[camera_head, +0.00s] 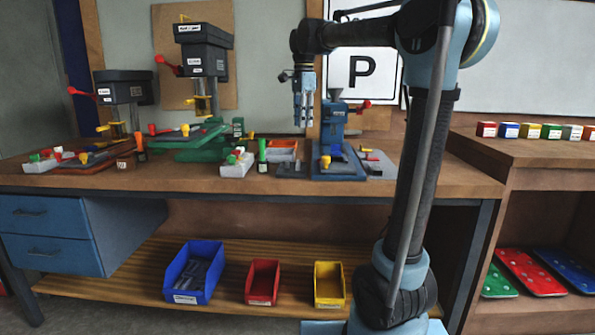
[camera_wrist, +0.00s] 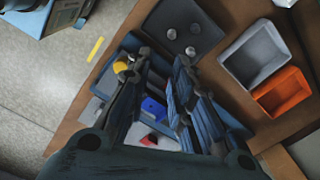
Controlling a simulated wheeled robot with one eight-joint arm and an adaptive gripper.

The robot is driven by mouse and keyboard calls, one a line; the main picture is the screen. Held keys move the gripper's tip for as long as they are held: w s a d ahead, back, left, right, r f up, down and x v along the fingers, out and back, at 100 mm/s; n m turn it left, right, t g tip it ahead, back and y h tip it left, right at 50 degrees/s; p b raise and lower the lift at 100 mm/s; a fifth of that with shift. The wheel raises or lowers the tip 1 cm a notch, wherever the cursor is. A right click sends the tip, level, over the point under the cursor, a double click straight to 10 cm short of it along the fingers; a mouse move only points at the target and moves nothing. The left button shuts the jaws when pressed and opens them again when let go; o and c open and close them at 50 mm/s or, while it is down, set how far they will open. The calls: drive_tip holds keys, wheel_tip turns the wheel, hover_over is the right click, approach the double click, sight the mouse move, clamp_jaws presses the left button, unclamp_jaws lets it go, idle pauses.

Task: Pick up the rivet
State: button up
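My gripper (camera_head: 304,122) hangs pointing down above the workbench, just left of the blue press (camera_head: 336,140). In the wrist view its two dark fingers (camera_wrist: 163,62) stand apart with nothing held between them. Several small silver round pieces (camera_wrist: 190,51) stand on a dark plate (camera_wrist: 178,14) beyond the fingertips. They may be the rivets, but I cannot tell for sure. In the head view these pieces are too small to make out. Parts of the blue press base (camera_wrist: 128,43) show around and between the fingers, with a yellow knob (camera_wrist: 120,67).
A grey tray (camera_wrist: 253,53) and an orange tray (camera_wrist: 282,92) lie beside the dark plate. Green (camera_head: 202,145) and black (camera_head: 124,88) machines stand to the left. My arm's column rises in front of the bench. Blue, red and yellow bins sit on the lower shelf.

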sight(297, 170)
drive_tip(key=shift+m, duration=0.4)
drive_tip(key=f, duration=0.5)
drive_tip(key=w+a+f, duration=0.1)
drive_tip(key=f, duration=0.4)
drive_tip(key=w+a+f, duration=0.1)
drive_tip(key=f, duration=0.5)
drive_tip(key=shift+f, duration=0.1)
drive_tip(key=c, duration=0.4)
